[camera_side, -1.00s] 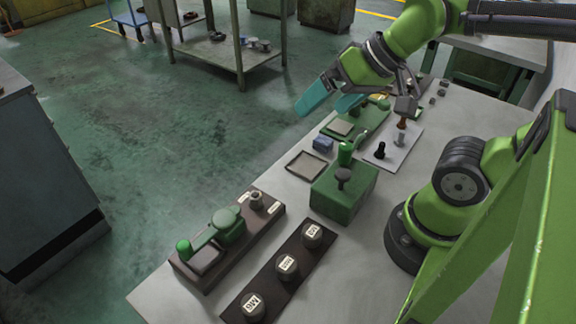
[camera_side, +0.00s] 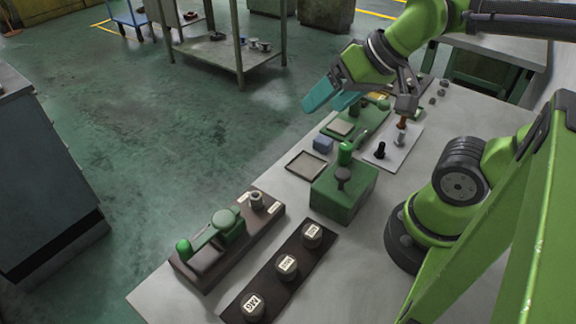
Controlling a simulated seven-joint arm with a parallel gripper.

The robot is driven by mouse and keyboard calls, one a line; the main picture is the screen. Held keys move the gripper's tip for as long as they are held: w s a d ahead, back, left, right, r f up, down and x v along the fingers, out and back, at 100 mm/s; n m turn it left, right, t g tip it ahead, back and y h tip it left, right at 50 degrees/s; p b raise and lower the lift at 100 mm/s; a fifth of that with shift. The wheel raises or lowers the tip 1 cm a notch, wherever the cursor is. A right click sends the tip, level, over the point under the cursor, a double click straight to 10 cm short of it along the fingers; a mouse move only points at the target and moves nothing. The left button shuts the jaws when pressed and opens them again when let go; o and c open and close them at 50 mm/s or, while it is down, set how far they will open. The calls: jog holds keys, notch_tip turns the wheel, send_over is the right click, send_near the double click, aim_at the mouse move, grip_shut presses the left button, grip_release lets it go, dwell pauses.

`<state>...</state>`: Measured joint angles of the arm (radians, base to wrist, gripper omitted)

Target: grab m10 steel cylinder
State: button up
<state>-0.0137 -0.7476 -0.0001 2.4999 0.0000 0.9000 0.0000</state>
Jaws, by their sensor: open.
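My gripper (camera_side: 335,99), with teal fingers, is open and empty, in the air above the far left edge of the bench. A small grey steel-looking cylinder (camera_side: 400,139) stands upright on a white plate (camera_side: 378,158), between a black one (camera_side: 381,150) and a copper-coloured one (camera_side: 402,123). The gripper is up and to the left of them, apart from them. Several dark round pieces with white labels sit on a dark board (camera_side: 270,276) at the front; the nearest (camera_side: 253,306) is labelled, but I cannot read its size surely. I cannot tell which piece is M10.
A green block with a knob (camera_side: 344,192) stands mid-bench, near an empty shallow tray (camera_side: 306,166) and a blue block (camera_side: 323,144). A green-levered device on a brown base (camera_side: 229,239) is at front left. Small grey pieces (camera_side: 437,92) lie at the back.

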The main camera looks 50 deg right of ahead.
jog(key=a+f+n+g+y, duration=0.1)
jog(key=a+f+n+g, duration=0.15)
jog(key=a, duration=0.65)
jog(key=m+g+h, duration=0.2)
jog(key=m+g, duration=0.3)
jog(key=m, duration=0.1)
send_over(286, 263)
notch_tip(286, 263, down, 4)
jog(key=m+h, duration=0.1)
jog(key=m, duration=0.4)
jog(key=f, duration=1.1)
jog(key=shift+s+d, duration=0.2)
jog(key=shift+d, duration=0.05)
jog(key=shift+w+a+f, duration=0.1)
jog(key=shift+f, duration=1.3)
jog(key=shift+w+a+f, duration=0.1)
jog(key=shift+f, duration=1.25)
